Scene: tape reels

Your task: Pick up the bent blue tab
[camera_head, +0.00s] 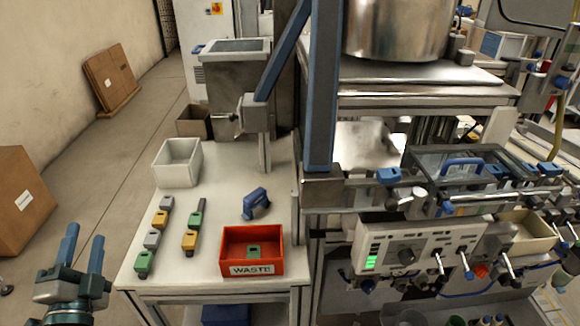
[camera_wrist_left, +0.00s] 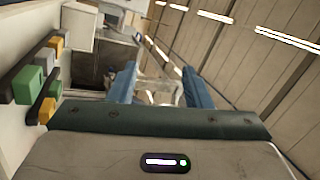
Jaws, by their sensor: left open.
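My left gripper (camera_head: 83,240) is at the lower left in the head view, beyond the left edge of the white table and apart from everything on it. Its two blue fingers are spread with nothing between them, as the left wrist view (camera_wrist_left: 158,84) also shows. A blue angled object (camera_head: 256,203) lies on the table behind the red bin; I cannot tell whether it is the bent blue tab. Two rows of small pieces in grey, yellow and green, including a green piece (camera_head: 144,263), lie on the table's left half. None of them is clearly a bent blue tab. My right gripper is not in view.
A red bin marked WASTE (camera_head: 235,267) stands at the table's front right with a green piece inside. A pale open box (camera_head: 160,172) stands at the back left. A blue-and-steel frame and a machine with a control panel (camera_head: 408,257) border the table's right side.

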